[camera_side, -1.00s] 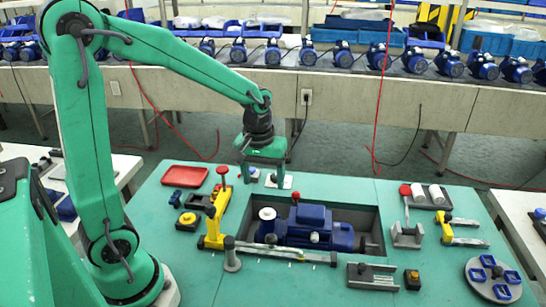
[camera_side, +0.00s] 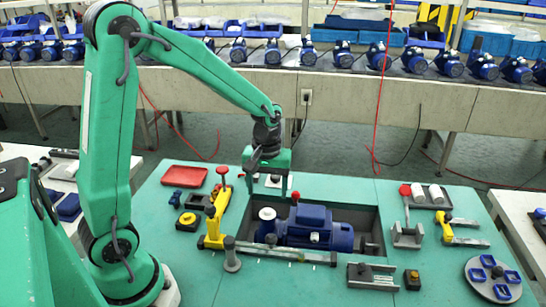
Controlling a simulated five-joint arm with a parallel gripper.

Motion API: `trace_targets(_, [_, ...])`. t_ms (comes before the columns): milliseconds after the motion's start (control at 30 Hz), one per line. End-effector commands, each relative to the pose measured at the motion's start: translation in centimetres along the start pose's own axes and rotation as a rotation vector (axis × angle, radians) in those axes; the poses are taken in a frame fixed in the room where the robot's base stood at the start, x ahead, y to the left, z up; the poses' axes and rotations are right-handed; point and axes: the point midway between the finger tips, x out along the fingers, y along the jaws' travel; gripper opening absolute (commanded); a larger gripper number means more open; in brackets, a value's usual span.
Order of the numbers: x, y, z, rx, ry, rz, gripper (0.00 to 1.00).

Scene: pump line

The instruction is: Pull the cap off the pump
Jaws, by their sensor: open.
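The blue pump (camera_side: 318,228) lies in a dark recess (camera_side: 368,213) in the green table. A white round part (camera_side: 267,214), which looks like the cap, stands at the pump's left end. A small red knob (camera_side: 295,196) shows at the pump's back edge. My green gripper (camera_side: 267,186) points down behind the pump's left end, above and beyond the white part in the picture. Its jaws are apart with nothing held between them. I cannot tell its exact height above the table.
A yellow clamp (camera_side: 213,230) with a red top stands left of the recess. A grey bar (camera_side: 285,252) runs along the recess's front. A red tray (camera_side: 185,176) lies at the back left. A lever fixture (camera_side: 407,234) and a round plate (camera_side: 492,281) are at the right.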

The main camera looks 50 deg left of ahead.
Motion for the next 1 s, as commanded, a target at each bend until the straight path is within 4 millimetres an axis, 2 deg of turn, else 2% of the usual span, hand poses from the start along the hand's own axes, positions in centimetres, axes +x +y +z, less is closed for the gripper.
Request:
trace_targets(833, [4.2, 0.0, 0.0, 0.000, -0.001, -0.001, 0.67])
trace_targets(1000, [4.2, 0.0, 0.0, 0.000, 0.000, 0.000, 0.67])
